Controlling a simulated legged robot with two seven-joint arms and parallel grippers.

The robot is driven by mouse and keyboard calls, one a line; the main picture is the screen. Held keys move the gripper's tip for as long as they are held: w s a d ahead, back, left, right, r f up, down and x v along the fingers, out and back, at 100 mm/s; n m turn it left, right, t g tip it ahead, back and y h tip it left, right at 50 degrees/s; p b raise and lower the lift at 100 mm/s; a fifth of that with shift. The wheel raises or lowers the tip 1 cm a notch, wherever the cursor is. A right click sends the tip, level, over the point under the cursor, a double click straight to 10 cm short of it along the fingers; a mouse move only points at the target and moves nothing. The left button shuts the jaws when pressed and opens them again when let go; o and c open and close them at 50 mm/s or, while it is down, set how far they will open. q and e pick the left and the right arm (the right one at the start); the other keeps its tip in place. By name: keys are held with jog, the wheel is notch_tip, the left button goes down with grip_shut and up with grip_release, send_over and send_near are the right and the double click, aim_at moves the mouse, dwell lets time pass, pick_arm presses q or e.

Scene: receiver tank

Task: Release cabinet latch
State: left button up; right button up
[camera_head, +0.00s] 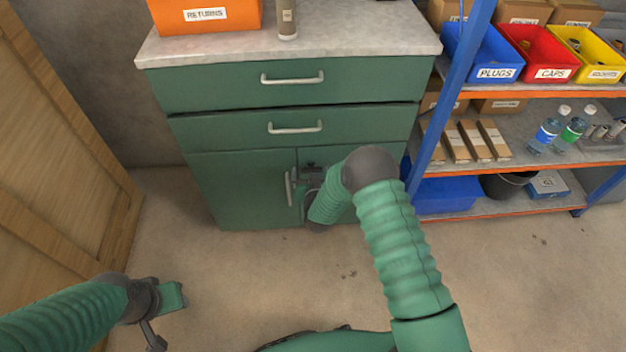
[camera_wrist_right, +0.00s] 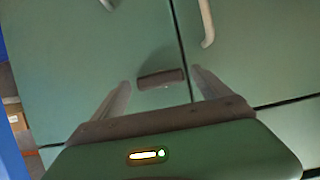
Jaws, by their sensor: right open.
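The green cabinet (camera_head: 240,190) stands ahead with two drawers above two doors. A small dark latch (camera_wrist_right: 160,79) sits on one door close to the seam between the doors; in the head view (camera_head: 311,165) it is partly hidden by my arm. My right gripper (camera_wrist_right: 160,80) is open, with one finger on each side of the latch in the wrist view. I cannot tell whether it touches the latch. The left door's handle (camera_head: 290,188) is beside the seam. My left gripper (camera_head: 165,316) is low at the left, away from the cabinet; its jaw state is unclear.
An orange returns bin (camera_head: 206,18) and a grey bottle (camera_head: 287,20) stand on the countertop (camera_head: 330,40). A shelf rack (camera_head: 465,90) with coloured bins stands close on the right. A wooden crate (camera_head: 60,130) is at the left. The floor before the cabinet is clear.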

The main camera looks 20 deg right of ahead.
jog(key=p+v, duration=0.5)
jog(key=v, duration=1.1)
jog(key=shift+a, duration=0.2)
jog(key=shift+s, duration=0.1)
